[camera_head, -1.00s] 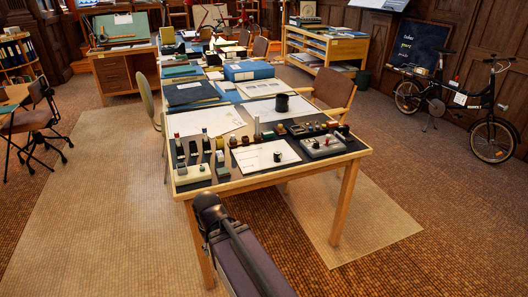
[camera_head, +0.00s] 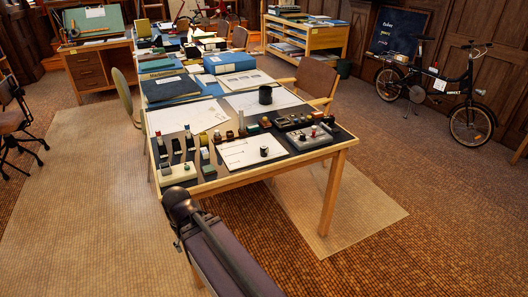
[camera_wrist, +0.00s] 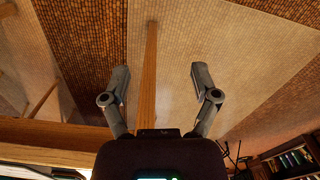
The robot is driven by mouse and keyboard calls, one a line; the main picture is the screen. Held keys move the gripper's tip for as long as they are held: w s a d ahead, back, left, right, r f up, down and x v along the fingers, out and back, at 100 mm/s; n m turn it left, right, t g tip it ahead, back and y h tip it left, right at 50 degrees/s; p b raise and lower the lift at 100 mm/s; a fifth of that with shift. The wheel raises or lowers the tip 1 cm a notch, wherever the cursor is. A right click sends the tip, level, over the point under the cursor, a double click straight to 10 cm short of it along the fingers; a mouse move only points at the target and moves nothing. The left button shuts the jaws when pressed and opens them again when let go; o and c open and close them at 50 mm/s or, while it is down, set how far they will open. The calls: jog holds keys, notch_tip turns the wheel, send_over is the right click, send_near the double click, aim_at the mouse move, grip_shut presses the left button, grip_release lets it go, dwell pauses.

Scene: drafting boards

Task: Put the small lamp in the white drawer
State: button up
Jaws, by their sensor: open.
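I cannot make out a small lamp or a white drawer in either view. The long wooden table (camera_head: 283,166) stands in front of me, its near end covered with many small items too small to name surely. In the wrist view my gripper (camera_wrist: 160,70) is open, with two grey fingers spread and nothing between them. Behind the fingers are a wooden table leg and the floor.
A desk with drawers (camera_head: 90,70) is at back left, a bicycle (camera_head: 440,90) at right. Floor in front is clear.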

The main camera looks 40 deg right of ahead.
jog(key=w+d+r+t+p, duration=0.1)
jog(key=w+d+r+p, duration=0.45)
jog(key=d, duration=0.25)
jog(key=m+t+h+p, duration=0.1)
jog(key=m+t+p, duration=0.2)
jog(key=p, duration=0.9)
send_near(264, 148)
jog(key=shift+s+d+r, duration=0.15)
jog(key=shift+s+r, duration=0.1)
jog(key=shift+r, duration=0.15)
jog(key=shift+s+d+r, duration=0.2)
jog(key=shift+s+r, duration=0.05)
jog(key=shift+r, duration=0.15)
jog(key=b+x, duration=0.7)
jog(key=x, duration=0.1)
jog(key=shift+w, duration=0.15)
jog(key=shift+w+f+b, duration=0.15)
jog(key=shift+f+b, duration=0.1)
jog(key=shift+b, duration=0.1)
jog(key=shift+a+b+x, duration=0.2)
jog(key=shift+b+x, duration=2.2)
jog(key=shift+x, duration=0.15)
